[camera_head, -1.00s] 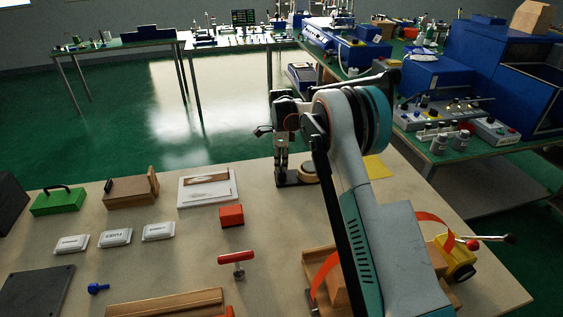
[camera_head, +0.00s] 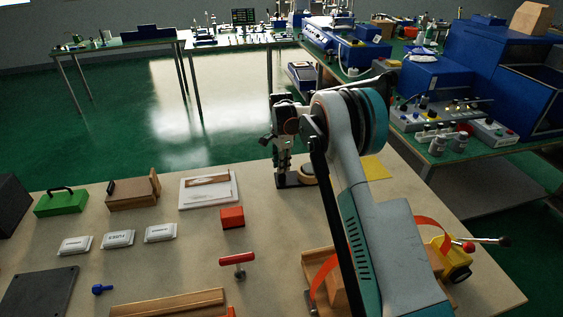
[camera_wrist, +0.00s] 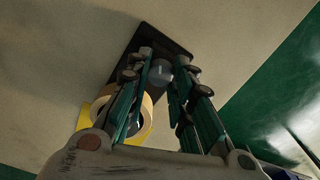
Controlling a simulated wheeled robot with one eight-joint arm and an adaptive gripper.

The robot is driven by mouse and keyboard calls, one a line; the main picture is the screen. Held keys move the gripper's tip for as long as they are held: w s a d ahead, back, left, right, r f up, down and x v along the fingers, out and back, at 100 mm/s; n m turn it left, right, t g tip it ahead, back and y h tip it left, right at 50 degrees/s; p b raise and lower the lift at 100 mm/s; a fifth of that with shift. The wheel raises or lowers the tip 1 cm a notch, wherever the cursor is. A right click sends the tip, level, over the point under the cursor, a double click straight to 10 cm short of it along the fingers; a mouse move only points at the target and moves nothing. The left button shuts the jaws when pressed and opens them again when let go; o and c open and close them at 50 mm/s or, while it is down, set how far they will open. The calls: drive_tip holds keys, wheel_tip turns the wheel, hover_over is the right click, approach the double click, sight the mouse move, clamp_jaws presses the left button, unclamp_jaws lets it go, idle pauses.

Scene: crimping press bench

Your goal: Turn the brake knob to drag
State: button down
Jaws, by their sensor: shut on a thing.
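A tape dispenser with a black base (camera_head: 295,184) stands near the table's far edge, left of a yellow pad. A tan tape roll (camera_head: 308,172) sits on it; the roll also shows in the wrist view (camera_wrist: 147,110), partly behind the left finger. A small greyish round knob (camera_wrist: 160,72) shows between my fingertips on the black base (camera_wrist: 146,34). My gripper (camera_head: 283,178) points down at the left part of the dispenser. In the wrist view its fingers (camera_wrist: 162,80) are on either side of the knob, closed on it. Any knob marking is too small to read.
A yellow pad (camera_head: 375,168) lies right of the dispenser. A red block (camera_head: 232,217), a white framed board (camera_head: 208,190) and a red-handled tool (camera_head: 238,262) lie left of my arm. A yellow wheeled thing (camera_head: 452,262) stands at the right. The table's far edge is close.

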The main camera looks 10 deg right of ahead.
drive_tip(key=n+p, duration=0.1)
drive_tip(key=n, duration=1)
drive_tip(key=shift+p, duration=0.4)
drive_tip(key=n, duration=0.3)
drive_tip(key=shift+n, duration=0.3)
drive_tip(key=n, duration=0.3)
drive_tip(key=shift+n+p, duration=0.3)
drive_tip(key=n, duration=0.3)
drive_tip(key=shift+n, duration=0.4)
drive_tip(key=n, duration=0.4)
drive_tip(key=shift+n, duration=1.7)
